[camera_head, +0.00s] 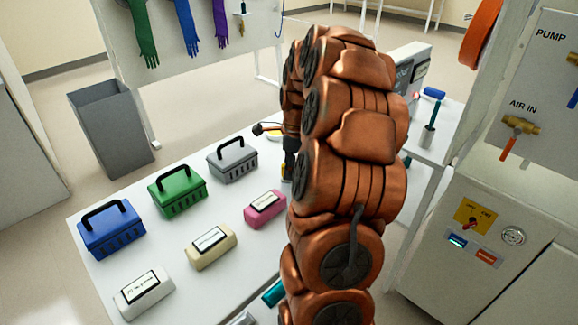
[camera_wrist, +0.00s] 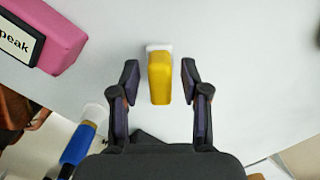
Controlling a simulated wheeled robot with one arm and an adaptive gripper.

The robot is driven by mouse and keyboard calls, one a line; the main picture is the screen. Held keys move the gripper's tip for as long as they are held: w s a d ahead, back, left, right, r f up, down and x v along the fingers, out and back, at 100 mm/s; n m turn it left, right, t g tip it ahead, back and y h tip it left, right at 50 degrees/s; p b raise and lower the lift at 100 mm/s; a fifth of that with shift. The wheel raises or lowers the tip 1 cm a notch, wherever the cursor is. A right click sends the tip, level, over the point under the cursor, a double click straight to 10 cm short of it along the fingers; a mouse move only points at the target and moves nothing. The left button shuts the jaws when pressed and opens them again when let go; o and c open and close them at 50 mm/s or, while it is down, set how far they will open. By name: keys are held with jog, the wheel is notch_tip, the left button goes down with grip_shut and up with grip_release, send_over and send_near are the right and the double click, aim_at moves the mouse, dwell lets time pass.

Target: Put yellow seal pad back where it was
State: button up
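The yellow seal pad (camera_wrist: 160,80), a small yellow block with a white edge at its far end, is over the white table top in the wrist view. My gripper (camera_wrist: 160,72) is open, with one dark finger on each side of the pad and a visible gap on both sides. I cannot tell how high the fingers are above the table. In the head view my copper-coloured arm hides most of this spot; only a small yellow sliver shows beside it.
A pink labelled block (camera_head: 265,208) lies left of the arm, near a beige block (camera_head: 211,246) and a white block (camera_head: 143,292). Blue (camera_head: 111,227), green (camera_head: 177,191) and grey (camera_head: 232,160) boxes with handles stand behind. A blue-handled item (camera_wrist: 78,145) shows at lower left.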

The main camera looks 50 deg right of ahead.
notch_tip(320, 180, up, 12)
jog(key=s+b, duration=0.1)
jog(key=shift+d+b, duration=0.3)
jog(key=shift+d, duration=0.15)
dwell(0.3)
jog(key=shift+r, duration=0.1)
jog(key=s+a+f+n+g, duration=0.1)
jog(key=s+a+n, duration=0.2)
jog(key=a+n, duration=0.65)
jog(key=s+a+f+n, duration=0.25)
jog(key=a+n, duration=0.25)
jog(key=a, duration=0.9)
jog(key=s+a+f+n+g, duration=0.1)
jog(key=s+a+f+n, duration=0.2)
jog(key=s+n, duration=0.3)
jog(key=s+a+f+n+h, duration=0.1)
jog(key=s+a+f+n, duration=0.2)
jog(key=s+a+n, duration=0.3)
jog(key=s, duration=0.5)
jog(key=shift+s+a+f+n+g, duration=0.2)
jog(key=shift+a+f+n+g, duration=0.1)
jog(key=shift+n+g, duration=0.1)
